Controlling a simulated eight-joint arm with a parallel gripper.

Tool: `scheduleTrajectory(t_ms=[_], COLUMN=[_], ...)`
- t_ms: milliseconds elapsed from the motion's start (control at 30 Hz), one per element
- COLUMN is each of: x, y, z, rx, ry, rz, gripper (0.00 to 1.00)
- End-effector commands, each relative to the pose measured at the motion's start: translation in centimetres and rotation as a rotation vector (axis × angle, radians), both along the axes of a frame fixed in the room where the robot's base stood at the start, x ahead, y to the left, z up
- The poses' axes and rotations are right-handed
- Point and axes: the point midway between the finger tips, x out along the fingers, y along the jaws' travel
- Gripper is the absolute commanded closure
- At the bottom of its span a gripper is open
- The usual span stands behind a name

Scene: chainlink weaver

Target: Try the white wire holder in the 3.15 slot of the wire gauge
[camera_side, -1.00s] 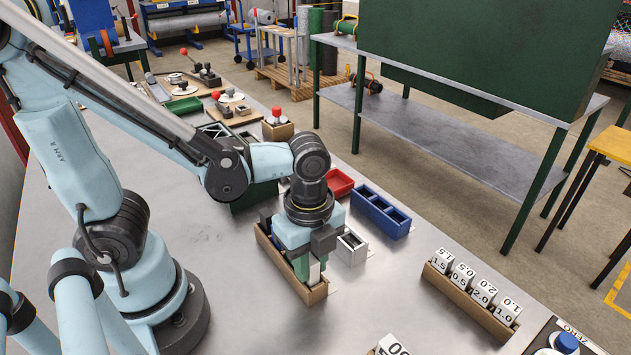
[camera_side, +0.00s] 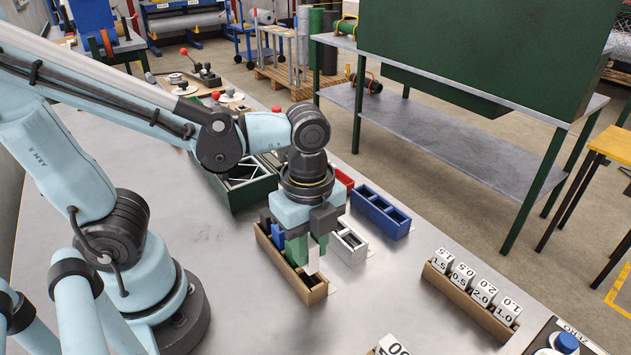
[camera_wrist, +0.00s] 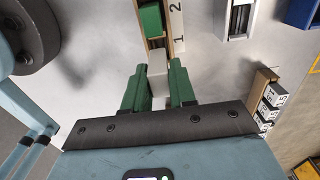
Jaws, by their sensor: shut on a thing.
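The white wire holder (camera_side: 313,263) is between the green fingers of my gripper (camera_side: 305,262) in the side view. It is held upright over the near end of a narrow wooden tray (camera_side: 312,293). In the wrist view, the fingers of my gripper (camera_wrist: 156,86) are shut on the white holder (camera_wrist: 157,64), and parts of it show between them. A green holder (camera_wrist: 151,20) sits in the tray. A blue holder (camera_side: 277,238) stands in the tray's far part. I cannot make out the wire gauge or its 3.15 slot.
A white bin (camera_side: 349,249) and a blue bin (camera_side: 380,213) stand right of the tray. A dark green divided box (camera_side: 248,186) is behind it. A rack (camera_side: 468,301) of numbered white blocks stands at the right. The table left of the tray is clear.

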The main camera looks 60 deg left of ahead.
Motion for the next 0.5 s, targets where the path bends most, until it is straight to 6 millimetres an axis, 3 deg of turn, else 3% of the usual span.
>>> scheduleTrajectory(t_ms=[267,500], x=[0.0,0.0], y=[0.0,0.0], z=[0.9,4.4], rx=[0.0,0.0], ry=[0.0,0.0], rz=[0.0,0.0], gripper=[1.0,1.0])
